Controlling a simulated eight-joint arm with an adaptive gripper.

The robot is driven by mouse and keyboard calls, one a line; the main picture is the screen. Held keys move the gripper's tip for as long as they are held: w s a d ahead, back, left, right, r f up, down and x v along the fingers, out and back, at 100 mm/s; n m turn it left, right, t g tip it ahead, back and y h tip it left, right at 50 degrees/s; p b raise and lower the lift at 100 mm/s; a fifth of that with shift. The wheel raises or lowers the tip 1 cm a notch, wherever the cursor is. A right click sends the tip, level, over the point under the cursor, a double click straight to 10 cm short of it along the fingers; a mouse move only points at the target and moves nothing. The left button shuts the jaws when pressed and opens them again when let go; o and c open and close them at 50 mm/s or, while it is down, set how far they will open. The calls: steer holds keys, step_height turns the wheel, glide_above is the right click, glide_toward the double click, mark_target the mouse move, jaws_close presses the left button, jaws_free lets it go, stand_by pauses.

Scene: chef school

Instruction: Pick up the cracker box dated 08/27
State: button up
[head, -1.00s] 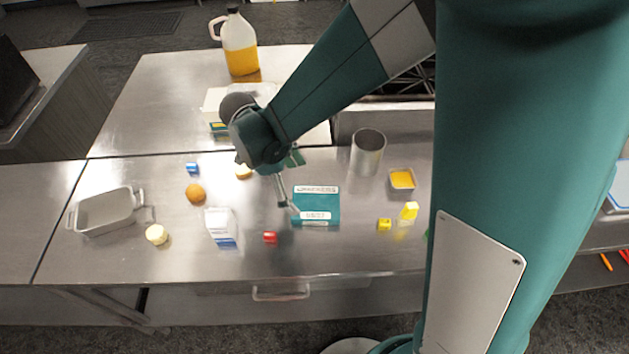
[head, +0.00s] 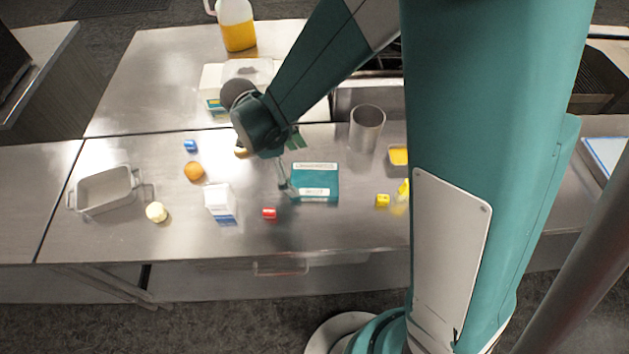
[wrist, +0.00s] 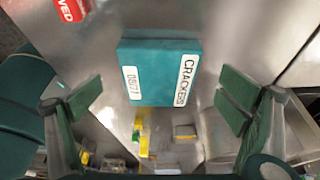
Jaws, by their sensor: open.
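The teal cracker box (head: 316,182) lies on the metal counter just right of my gripper (head: 290,164) in the head view. In the wrist view the box (wrist: 158,75) shows a white CRACKERS label and a smaller white label that appears to read 08/27. My gripper (wrist: 160,86) is open, with one green finger on each side of the box in that view. The fingers look apart from the box, and nothing is held.
A metal cylinder (head: 367,130) stands behind right, and a yellow block (head: 382,200) is at right. A grey tray (head: 104,188) is far left. Counter in front is clear.

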mark_target(304, 178)
stand_by(0.3)
steer(key=shift+x, duration=2.6)
steer(key=shift+d, duration=0.1)
steer(key=shift+c, duration=0.6)
steer(key=c, duration=1.1)
